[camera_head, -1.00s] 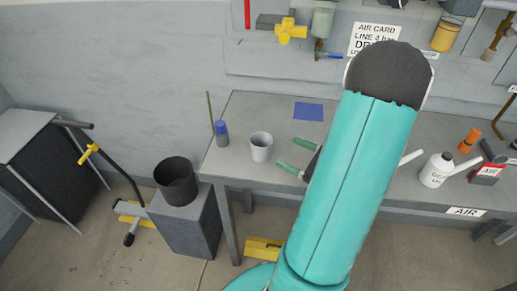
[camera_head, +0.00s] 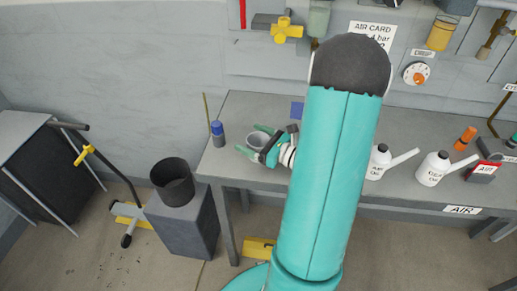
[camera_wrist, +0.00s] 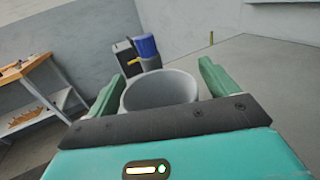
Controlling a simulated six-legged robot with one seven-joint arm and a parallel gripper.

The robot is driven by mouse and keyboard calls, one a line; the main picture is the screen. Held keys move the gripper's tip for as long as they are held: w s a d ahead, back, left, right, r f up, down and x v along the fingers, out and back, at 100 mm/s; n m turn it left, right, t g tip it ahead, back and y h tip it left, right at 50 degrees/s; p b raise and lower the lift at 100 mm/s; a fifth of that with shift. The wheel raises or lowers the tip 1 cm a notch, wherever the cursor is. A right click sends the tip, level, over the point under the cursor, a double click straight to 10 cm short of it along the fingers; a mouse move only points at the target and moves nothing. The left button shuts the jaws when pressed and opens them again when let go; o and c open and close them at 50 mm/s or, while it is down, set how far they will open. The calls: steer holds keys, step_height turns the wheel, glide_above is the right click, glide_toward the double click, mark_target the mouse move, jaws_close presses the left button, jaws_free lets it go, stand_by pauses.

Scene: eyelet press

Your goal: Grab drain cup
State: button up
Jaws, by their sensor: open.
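The drain cup (camera_head: 256,141) is a light grey open cup standing on the workbench near its left end. In the wrist view the cup (camera_wrist: 160,90) sits between the two green fingers, its open rim facing up. My gripper (camera_head: 254,140) is open, with one finger on each side of the cup. I cannot tell whether either finger touches it. The gripper also shows in the wrist view (camera_wrist: 158,88). The cup's lower part is hidden by the gripper's dark palm bar.
A blue-capped bottle (camera_head: 218,134) stands just left of the cup. White oil bottles (camera_head: 433,169) stand to the right on the workbench (camera_head: 400,200). A dark bucket (camera_head: 173,182) sits on a grey box left of the bench.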

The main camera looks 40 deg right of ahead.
steer(key=c, duration=1.1)
